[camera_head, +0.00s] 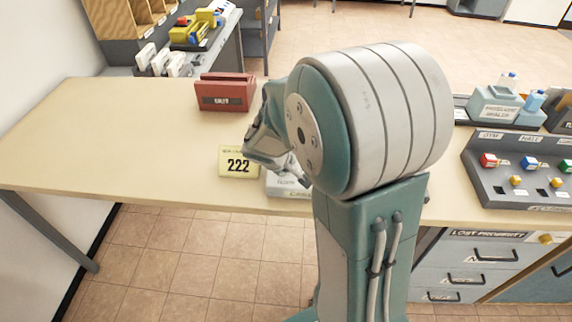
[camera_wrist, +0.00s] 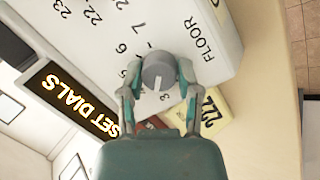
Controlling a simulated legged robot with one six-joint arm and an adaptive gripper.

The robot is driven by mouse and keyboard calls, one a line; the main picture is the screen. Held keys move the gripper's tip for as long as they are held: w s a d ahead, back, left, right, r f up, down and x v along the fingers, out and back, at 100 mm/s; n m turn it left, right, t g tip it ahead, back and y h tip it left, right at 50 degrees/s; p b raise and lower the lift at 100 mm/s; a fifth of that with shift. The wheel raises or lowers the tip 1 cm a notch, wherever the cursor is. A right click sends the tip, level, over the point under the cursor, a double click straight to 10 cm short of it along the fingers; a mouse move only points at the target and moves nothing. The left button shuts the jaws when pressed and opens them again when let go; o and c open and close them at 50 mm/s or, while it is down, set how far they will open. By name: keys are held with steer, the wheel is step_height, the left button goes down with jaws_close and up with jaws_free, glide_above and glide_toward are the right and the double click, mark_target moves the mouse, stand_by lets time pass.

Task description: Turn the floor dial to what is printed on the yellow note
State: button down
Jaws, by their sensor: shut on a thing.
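My gripper (camera_wrist: 158,82) is shut on the knob, one finger at each side. In the head view my arm hides the knob and most of the dial box (camera_head: 287,186).
A black display (camera_wrist: 72,98) reads SET DIALS. A red holder (camera_head: 224,92) stands behind the note. A grey panel with coloured switches (camera_head: 525,170) stands at right. The left part of the table (camera_head: 110,130) is clear.

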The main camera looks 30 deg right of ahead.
steer(key=n+t, duration=0.1)
steer(key=n, duration=0.4)
steer(key=shift+a+n+h, duration=0.15)
steer(key=shift+n+h, duration=0.15)
steer(key=shift+h, duration=0.1)
steer(key=n+t, duration=0.1)
steer(key=n, duration=0.4)
steer(key=shift+f, duration=0.1)
steer(key=shift+s+n, duration=0.1)
steer(key=shift+n, duration=0.2)
steer(key=shift+c, duration=1.5)
jaws_free()
steer(key=shift+f, duration=0.1)
